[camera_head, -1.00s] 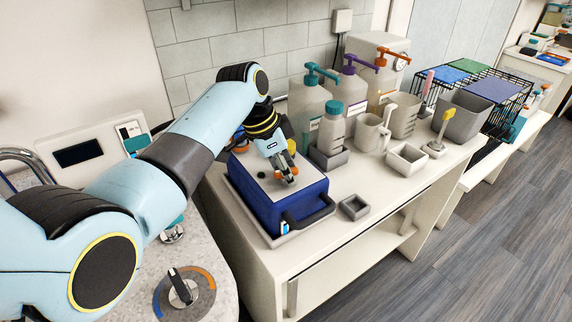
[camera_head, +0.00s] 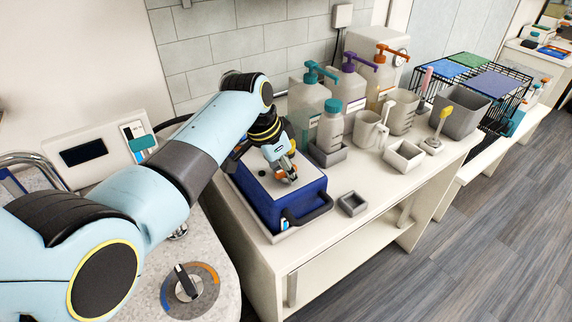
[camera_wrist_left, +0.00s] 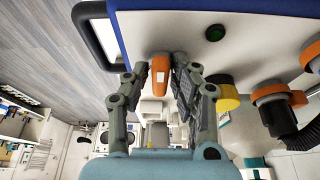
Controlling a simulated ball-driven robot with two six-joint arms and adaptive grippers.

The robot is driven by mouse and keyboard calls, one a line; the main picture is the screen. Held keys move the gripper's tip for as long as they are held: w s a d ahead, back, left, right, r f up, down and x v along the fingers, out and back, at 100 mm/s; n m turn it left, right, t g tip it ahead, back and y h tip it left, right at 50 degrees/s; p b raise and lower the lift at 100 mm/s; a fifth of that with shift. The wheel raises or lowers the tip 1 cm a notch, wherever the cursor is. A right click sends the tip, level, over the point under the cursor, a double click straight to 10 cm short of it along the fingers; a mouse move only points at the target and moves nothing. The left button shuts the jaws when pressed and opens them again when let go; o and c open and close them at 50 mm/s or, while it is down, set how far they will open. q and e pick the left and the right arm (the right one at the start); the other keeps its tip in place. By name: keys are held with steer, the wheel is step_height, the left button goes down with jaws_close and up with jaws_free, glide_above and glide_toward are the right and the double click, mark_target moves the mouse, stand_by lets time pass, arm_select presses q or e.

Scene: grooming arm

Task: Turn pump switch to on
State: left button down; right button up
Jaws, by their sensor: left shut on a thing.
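The pump is a blue box (camera_head: 262,207) with a white top and a black front handle, standing in a tray on the bench. My left gripper (camera_head: 287,178) points down at the pump's top. The orange pump switch, with a pale mark, shows between the fingers in the left wrist view (camera_wrist_left: 159,72). My left gripper (camera_wrist_left: 158,84) is shut on this switch there. A dark green round lamp (camera_wrist_left: 215,33) sits on the white top. My right gripper is out of view.
Pump bottles (camera_head: 309,108), a teal-capped bottle (camera_head: 330,128) and jugs (camera_head: 368,132) stand right of the pump. A small grey tray (camera_head: 353,204) lies on the bench near the front edge. A yellow cap and orange hose fittings (camera_wrist_left: 270,94) are beside the gripper. A dial (camera_head: 187,288) is at lower left.

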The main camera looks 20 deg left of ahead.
arm_select(q)
steer(key=shift+s+n+p, duration=0.1)
steer(key=shift+n+p, duration=0.5)
steer(key=shift+p, duration=0.1)
steer(key=shift+n+y, duration=0.3)
steer(key=shift+n, duration=0.2)
steer(key=shift+n+t, duration=0.3)
steer(key=shift+n+y, duration=0.6)
steer(key=shift+n, duration=0.8)
steer(key=shift+f, duration=0.1)
steer(key=c, duration=1.2)
jaws_free()
